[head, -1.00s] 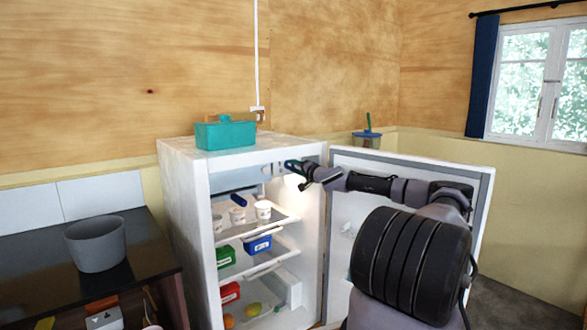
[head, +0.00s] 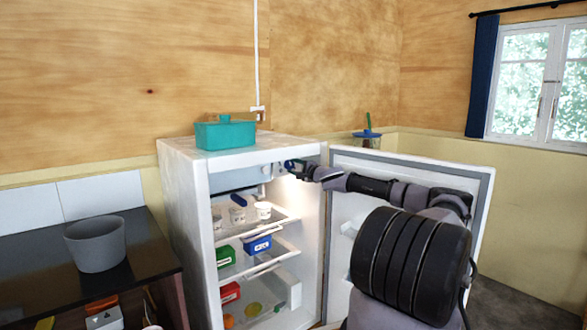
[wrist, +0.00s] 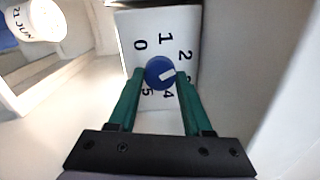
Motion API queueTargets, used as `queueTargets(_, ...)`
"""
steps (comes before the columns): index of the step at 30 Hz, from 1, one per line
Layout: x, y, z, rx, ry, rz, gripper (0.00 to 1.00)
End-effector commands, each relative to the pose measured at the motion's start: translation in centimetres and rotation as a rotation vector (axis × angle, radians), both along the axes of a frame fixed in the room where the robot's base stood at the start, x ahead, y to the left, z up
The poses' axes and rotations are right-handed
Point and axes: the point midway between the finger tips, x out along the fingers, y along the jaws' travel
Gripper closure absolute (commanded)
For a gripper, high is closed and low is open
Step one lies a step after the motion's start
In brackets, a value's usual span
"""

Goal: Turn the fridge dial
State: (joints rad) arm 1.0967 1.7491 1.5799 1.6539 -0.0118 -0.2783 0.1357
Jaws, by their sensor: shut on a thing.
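The fridge dial (wrist: 155,66) is a round blue knob with a white bar, on a white plate (wrist: 128,28) printed with the numbers 0 to 5. In the head view my gripper (head: 291,166) reaches into the upper right of the open fridge (head: 183,190), and the dial cannot be made out there.
The fridge door (head: 400,164) stands open to the right behind my arm. Shelves below hold white cups (head: 263,210), a blue box (head: 257,245) and a green box (head: 225,256). A teal box (head: 225,134) sits on top. A grey bowl (head: 95,244) stands on the left counter.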

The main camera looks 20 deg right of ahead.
Motion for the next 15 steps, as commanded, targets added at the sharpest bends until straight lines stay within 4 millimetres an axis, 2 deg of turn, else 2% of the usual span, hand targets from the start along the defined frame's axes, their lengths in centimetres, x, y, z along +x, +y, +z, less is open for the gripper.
queueTargets(14, -0.02, -0.10, -0.23, 0.011, 0.006, -0.002, 1.00)
queueTargets(15, -0.02, -0.10, -0.23, 0.011, 0.006, -0.002, 0.35)
